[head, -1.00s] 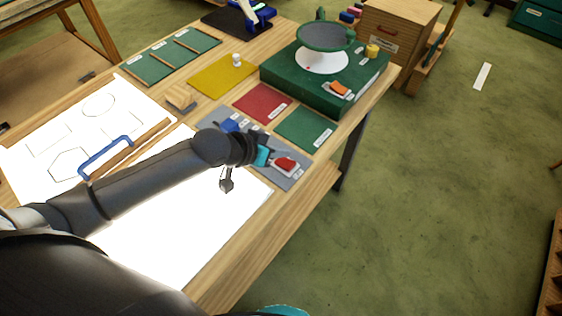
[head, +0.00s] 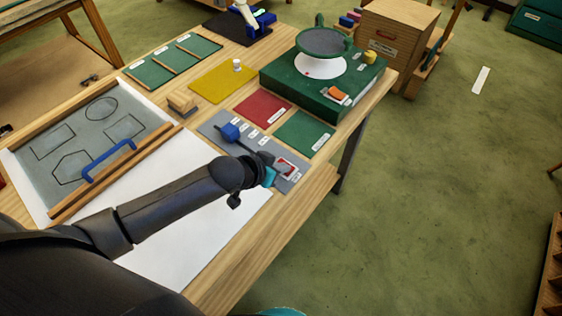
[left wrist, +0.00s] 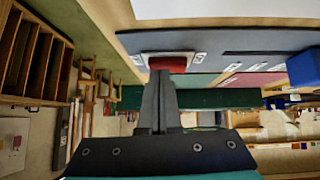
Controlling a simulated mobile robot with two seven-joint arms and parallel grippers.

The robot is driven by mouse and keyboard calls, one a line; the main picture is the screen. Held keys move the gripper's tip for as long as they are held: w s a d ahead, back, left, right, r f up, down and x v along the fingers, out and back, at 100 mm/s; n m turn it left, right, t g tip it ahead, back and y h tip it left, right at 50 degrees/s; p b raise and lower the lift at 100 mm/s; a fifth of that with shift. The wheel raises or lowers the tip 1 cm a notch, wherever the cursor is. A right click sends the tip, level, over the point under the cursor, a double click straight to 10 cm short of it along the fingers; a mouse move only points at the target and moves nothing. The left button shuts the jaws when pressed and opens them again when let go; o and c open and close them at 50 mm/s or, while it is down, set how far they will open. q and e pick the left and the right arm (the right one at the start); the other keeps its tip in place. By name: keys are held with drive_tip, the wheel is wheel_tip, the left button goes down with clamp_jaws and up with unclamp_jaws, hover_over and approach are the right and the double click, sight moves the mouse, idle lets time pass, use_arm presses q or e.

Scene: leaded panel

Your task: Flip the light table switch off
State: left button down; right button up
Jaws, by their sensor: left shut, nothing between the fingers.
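The red switch (head: 286,165) sits on a white base on a grey control plate (head: 213,122) at the table's right side. In the left wrist view the red switch (left wrist: 168,64) is just beyond the fingertips. My left gripper (head: 277,172) is shut and empty, its tips at or very near the switch; contact cannot be told. The closed fingers also show in the left wrist view (left wrist: 160,85). The light table panel (head: 88,122) is grey and unlit, with dark outlined shapes on it. My right gripper is not in view.
A blue block (head: 230,132) stands on the control plate. A blue handle (head: 108,160) lies over the panel near wooden strips. Red (head: 262,107) and green (head: 303,134) mats lie behind the plate. A green box (head: 275,83) carries a round dish.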

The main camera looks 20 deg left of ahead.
use_arm(q)
drive_tip(key=shift+s+d+f, duration=0.1)
drive_tip(key=shift+s+f, duration=0.05)
drive_tip(key=shift+f, duration=0.1)
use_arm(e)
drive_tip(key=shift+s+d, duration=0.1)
use_arm(q)
drive_tip(key=shift+a+f, duration=0.1)
drive_tip(key=shift+a, duration=0.1)
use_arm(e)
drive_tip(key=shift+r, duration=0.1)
